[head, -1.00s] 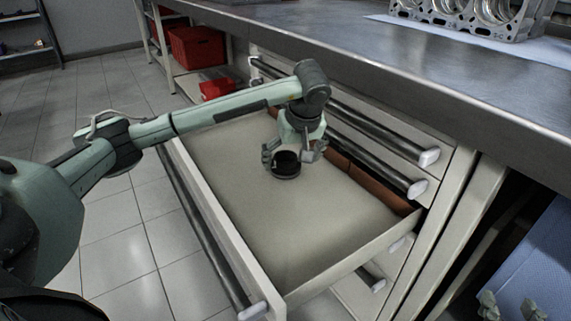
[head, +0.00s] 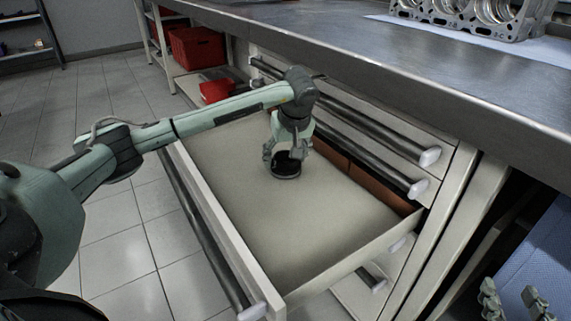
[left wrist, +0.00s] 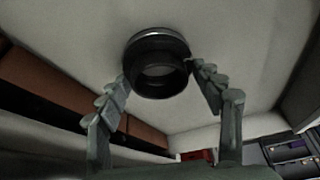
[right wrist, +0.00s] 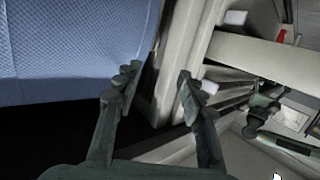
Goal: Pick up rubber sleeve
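The rubber sleeve (head: 286,172), a short black ring, is in the open drawer (head: 330,225), at or just above its floor. It also shows in the left wrist view (left wrist: 158,75), with a lighter grey rim. My left gripper (head: 284,158) points down at it. In the left wrist view my left fingertips (left wrist: 157,72) are on opposite sides of the sleeve and appear to touch it. My right gripper (right wrist: 158,75) is open and empty; it also shows at the head view's lower right (head: 517,292).
Orange-brown boxes (head: 368,188) line the drawer's back side. The steel workbench (head: 440,85) overhangs, carrying an engine block (head: 470,15). Red bins (head: 197,48) stand on a shelf at the back. The drawer's front half is clear. A blue surface (head: 545,250) is at the right.

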